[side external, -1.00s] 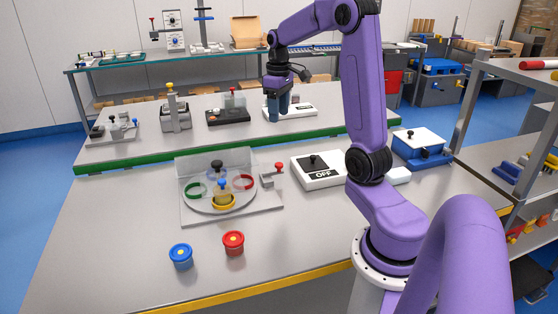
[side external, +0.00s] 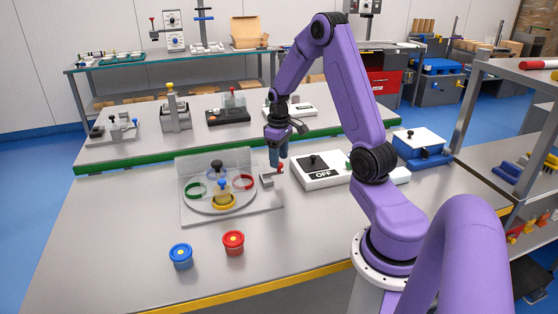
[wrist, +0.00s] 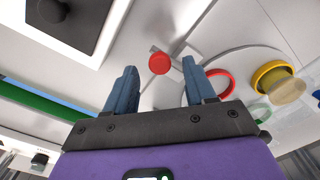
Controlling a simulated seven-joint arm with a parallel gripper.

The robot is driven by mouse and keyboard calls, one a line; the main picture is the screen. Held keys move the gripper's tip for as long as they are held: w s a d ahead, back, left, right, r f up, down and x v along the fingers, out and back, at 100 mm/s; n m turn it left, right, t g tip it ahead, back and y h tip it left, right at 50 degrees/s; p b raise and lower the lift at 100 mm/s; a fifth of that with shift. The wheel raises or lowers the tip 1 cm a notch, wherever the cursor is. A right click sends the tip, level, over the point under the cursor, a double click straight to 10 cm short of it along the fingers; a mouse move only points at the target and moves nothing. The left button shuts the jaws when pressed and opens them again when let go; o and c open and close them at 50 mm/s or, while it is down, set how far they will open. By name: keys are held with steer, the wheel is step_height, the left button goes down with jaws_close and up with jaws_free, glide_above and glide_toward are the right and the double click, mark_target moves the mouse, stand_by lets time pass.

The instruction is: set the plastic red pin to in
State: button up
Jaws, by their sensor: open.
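The red pin (side external: 280,168) sticks up at the right side of the grey turntable fixture, on a small grey bracket (side external: 267,180). In the wrist view its round red head (wrist: 159,63) lies just beyond the fingertips, between them in the picture. My gripper (side external: 278,158) is open and points down at the pin from just above. In the wrist view its two blue fingers (wrist: 157,78) stand apart with nothing between them. In the side view the fingers partly cover the pin's top, and I cannot tell whether they touch it.
The turntable (side external: 206,206) holds green, red and yellow rings under a clear cover. A white switch box (side external: 318,180) marked OFF stands close to the right. Blue (side external: 181,257) and red (side external: 233,243) tubs stand in front. The table's left front is clear.

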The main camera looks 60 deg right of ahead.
steer(key=shift+f, duration=0.95)
jaws_close()
steer(key=shift+w+a, duration=1.05)
steer(key=shift+a, duration=0.05)
jaws_free()
